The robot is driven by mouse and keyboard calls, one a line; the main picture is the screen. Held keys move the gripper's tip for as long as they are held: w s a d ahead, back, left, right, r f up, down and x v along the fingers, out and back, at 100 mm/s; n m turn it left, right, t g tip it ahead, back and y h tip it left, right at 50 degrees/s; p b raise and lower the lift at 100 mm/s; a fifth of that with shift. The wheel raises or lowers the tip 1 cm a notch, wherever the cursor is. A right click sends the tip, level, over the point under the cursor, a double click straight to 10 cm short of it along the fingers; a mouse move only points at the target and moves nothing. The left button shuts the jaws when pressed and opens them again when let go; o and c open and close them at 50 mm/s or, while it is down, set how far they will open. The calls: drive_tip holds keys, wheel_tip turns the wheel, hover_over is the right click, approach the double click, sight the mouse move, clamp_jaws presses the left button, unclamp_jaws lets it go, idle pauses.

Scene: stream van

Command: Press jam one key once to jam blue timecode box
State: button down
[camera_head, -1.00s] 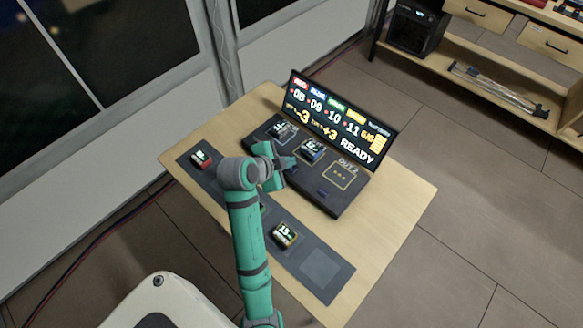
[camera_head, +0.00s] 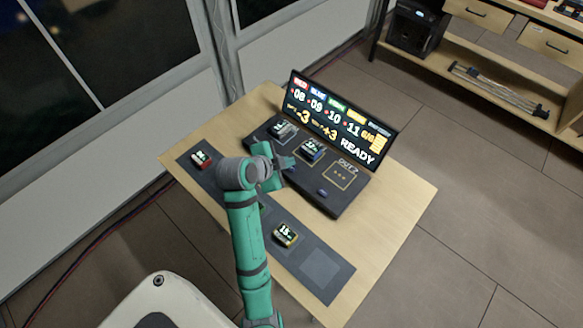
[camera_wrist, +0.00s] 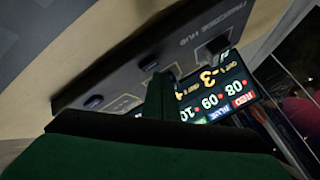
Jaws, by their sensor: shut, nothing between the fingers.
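The dark timecode hub (camera_head: 304,188) stands on the wooden table, with its keys along the near edge. A box with a blue edge (camera_head: 312,149) sits in its middle bay; I take it for the blue timecode box. Another box (camera_head: 283,129) sits in the left bay. The right bay, marked OUT 2 (camera_head: 341,175), is empty. My gripper (camera_head: 284,161) is shut and empty over the hub's near edge, just left of the blue-edged box, and hides the key there. The wrist view shows two dark keys, one nearer my finger (camera_wrist: 148,64) and one farther (camera_wrist: 93,102). Contact cannot be told.
The lit display (camera_head: 340,120) stands behind the hub and reads READY. A dark mat (camera_head: 320,266) in front holds a red box (camera_head: 201,159) and a yellow-edged box (camera_head: 285,234); my arm covers part of it. A shelf (camera_head: 500,75) stands at the back right.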

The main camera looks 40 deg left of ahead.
drive_tip(key=shift+w+d+f, duration=0.15)
drive_tip(key=shift+d+f, duration=0.05)
drive_tip(key=shift+w+f, duration=0.1)
drive_tip(key=shift+f, duration=0.05)
drive_tip(key=shift+w+f, duration=0.1)
drive_tip(key=shift+w, duration=0.05)
drive_tip(key=shift+d, duration=0.15)
drive_tip(key=shift+s+a+f, duration=0.1)
drive_tip(key=shift+s+a, duration=0.25)
